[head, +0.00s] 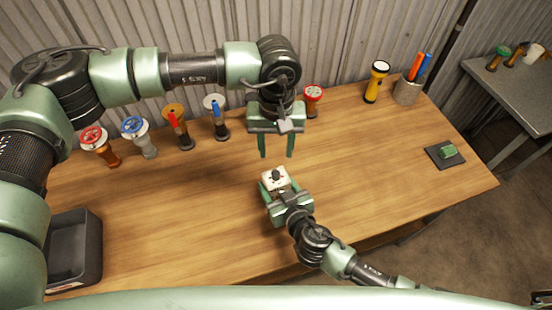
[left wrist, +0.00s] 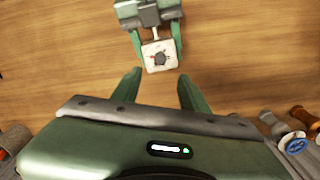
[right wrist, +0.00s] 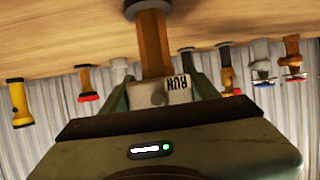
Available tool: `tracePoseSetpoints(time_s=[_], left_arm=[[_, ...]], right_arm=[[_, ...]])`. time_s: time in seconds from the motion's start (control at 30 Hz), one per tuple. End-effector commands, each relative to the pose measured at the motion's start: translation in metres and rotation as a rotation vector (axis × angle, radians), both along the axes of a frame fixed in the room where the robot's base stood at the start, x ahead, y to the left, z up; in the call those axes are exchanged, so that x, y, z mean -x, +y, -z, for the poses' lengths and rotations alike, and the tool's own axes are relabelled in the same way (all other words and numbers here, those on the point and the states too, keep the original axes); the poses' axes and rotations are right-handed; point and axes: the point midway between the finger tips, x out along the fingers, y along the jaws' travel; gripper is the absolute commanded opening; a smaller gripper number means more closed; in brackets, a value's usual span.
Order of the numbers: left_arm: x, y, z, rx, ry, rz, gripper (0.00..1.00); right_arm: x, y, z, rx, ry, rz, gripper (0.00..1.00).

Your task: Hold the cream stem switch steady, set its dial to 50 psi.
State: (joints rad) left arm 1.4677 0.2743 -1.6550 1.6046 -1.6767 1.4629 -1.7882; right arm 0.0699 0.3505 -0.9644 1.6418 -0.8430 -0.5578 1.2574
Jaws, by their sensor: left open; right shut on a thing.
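The cream stem switch (head: 272,184) stands on the bench with a dark dial (head: 276,174) on top. In the left wrist view, the switch (left wrist: 151,65) shows its pale face and dark dial (left wrist: 160,58); the dial's marks are too small to read. In the right wrist view, its orange-brown stem (right wrist: 153,45) meets the bench, and the cream body (right wrist: 146,94) carries a RUN label. My right gripper (head: 279,187) is shut on the body from the near side. My left gripper (head: 276,150) is open, pointing down, above and behind the switch, apart from it.
Several other valves and switches line the back of the bench, including a red-topped one (head: 313,95) beside my left gripper. A yellow flashlight (head: 376,82) and a pen cup (head: 407,92) stand back right. A dark bin (head: 75,250) is at left. The bench around the switch is clear.

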Motion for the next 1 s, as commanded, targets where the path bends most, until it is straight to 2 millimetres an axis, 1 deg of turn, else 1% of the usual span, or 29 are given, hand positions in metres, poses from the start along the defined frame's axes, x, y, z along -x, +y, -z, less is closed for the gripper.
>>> tracePoseSetpoints(time_s=[0.03, 0.1, 0.2, 0.6, 0.63, 0.67, 0.7, 1.0], left_arm=[[-0.001, 0.0, -0.008, 0.001, -0.002, -0.001, 0.44], [-0.001, 0.0, -0.016, 0.0, -0.002, -0.001, 0.44], [0.0, 0.0, -0.022, 0.0, 0.0, -0.001, 0.44], [0.0, 0.0, -0.024, 0.0, 0.0, -0.001, 0.44], [0.0, 0.0, -0.024, 0.0, 0.0, -0.001, 0.44], [0.0, 0.0, -0.024, 0.0, 0.0, -0.001, 0.44], [0.0, 0.0, -0.024, 0.0, 0.0, -0.001, 0.44], [0.0, 0.0, -0.024, 0.0, 0.0, 0.0, 0.44]], right_arm=[[0.001, 0.0, 0.001, 0.0, 0.002, -0.001, 0.0], [0.001, 0.0, 0.001, 0.0, 0.002, -0.001, 0.0], [0.001, 0.0, 0.001, 0.0, 0.002, -0.001, 0.0], [0.001, 0.0, 0.001, 0.0, 0.002, -0.001, 0.0], [0.001, 0.0, 0.001, 0.0, 0.002, -0.001, 0.65], [0.001, 0.0, 0.001, 0.0, 0.002, -0.001, 0.74], [0.001, 0.0, 0.001, 0.0, 0.001, -0.001, 0.85], [0.0, 0.0, 0.0, 0.0, 0.0, 0.0, 0.85]])
